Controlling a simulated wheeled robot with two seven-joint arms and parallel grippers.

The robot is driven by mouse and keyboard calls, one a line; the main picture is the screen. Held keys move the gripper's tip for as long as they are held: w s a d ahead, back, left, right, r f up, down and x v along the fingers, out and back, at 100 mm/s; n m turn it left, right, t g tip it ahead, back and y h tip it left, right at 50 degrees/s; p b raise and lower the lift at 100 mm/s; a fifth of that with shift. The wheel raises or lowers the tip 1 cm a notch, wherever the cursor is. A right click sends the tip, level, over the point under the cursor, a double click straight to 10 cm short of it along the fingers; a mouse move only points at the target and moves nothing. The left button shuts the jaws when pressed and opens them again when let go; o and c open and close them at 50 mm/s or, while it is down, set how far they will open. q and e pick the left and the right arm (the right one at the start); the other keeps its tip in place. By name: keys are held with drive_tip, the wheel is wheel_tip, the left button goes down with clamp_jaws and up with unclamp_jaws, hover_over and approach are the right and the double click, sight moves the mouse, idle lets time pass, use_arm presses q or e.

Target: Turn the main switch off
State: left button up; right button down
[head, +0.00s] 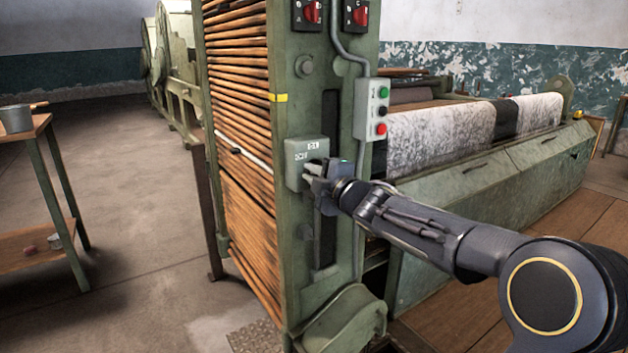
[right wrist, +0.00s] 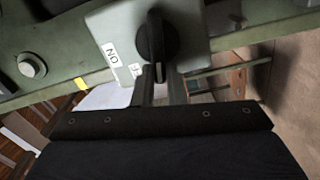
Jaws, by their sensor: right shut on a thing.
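The main switch (head: 300,153) is a light grey box with small white labels, on the green end post of the machine. In the right wrist view its black rotary knob (right wrist: 157,25) shows with a raised bar, beside an ON label and a partly covered second label. My right gripper (head: 314,171) is at the lower right of the box in the head view and hides the knob there. Its fingers (right wrist: 161,88) are shut on the knob's bar in the right wrist view. Which label the knob points to I cannot tell. My left gripper is not in view.
Two red rotary switches (head: 307,13) (head: 356,13) sit above. Wooden slats (head: 240,90) lie left of the post. A small table (head: 35,130) stands at far left; floor between is free.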

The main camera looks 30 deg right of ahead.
drive_tip(key=shift+d+f+n+b, duration=0.1)
drive_tip(key=shift+f+n+b, duration=0.15)
drive_tip(key=shift+n, duration=0.3)
drive_tip(key=shift+f+n+b, duration=0.1)
drive_tip(key=shift+n+b, duration=0.25)
drive_tip(key=shift+n, duration=0.2)
drive_tip(key=c, duration=1.5)
unclamp_jaws()
drive_tip(key=shift+o, duration=0.2)
drive_tip(key=s+p, duration=0.1)
drive_tip(key=s, duration=0.6)
drive_tip(key=shift+s+d, duration=0.3)
drive_tip(key=shift+s, duration=0.05)
